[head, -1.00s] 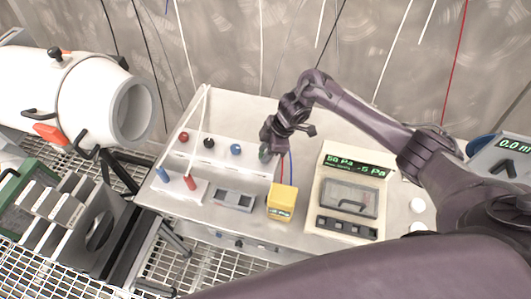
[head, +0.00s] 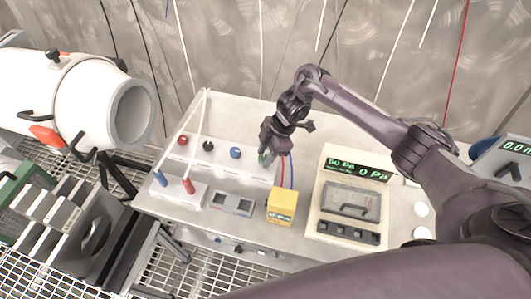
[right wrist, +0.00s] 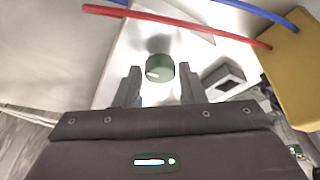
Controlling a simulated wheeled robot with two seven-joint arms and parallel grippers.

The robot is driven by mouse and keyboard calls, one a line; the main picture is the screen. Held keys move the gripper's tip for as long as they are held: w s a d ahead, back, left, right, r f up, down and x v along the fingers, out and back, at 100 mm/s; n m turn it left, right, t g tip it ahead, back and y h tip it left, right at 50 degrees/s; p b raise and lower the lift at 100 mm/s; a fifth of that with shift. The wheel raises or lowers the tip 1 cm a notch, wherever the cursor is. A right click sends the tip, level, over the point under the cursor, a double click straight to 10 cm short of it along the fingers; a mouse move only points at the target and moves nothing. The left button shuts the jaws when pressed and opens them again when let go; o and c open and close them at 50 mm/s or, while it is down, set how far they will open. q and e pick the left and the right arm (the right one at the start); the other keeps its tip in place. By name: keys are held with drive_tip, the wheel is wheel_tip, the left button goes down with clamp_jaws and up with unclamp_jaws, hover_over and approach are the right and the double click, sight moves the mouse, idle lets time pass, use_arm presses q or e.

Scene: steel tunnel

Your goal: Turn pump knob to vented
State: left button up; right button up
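A round green knob (right wrist: 160,68) with a white mark on its lower left shows in the right wrist view, on a pale panel. It lies just beyond and between the fingertips of my right gripper (right wrist: 160,86), which is open with a finger on each side and clear gaps. In the head view the right gripper (head: 268,152) is over the back of the bench, and only a bit of green shows beside it. The gauge box (head: 347,200) has a lit green display (head: 357,167) whose right reading is 0 Pa. My left gripper is not in view.
A yellow box (head: 282,205) with red and blue leads stands close to the right gripper. Red, black and blue knobs (head: 208,146) line the panel to the left.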

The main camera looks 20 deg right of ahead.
drive_tip(key=shift+o, duration=1.4)
drive_tip(key=shift+r, duration=0.1)
drive_tip(key=v, duration=0.7)
drive_tip(key=shift+d+r, duration=0.2)
drive_tip(key=shift+r, duration=0.05)
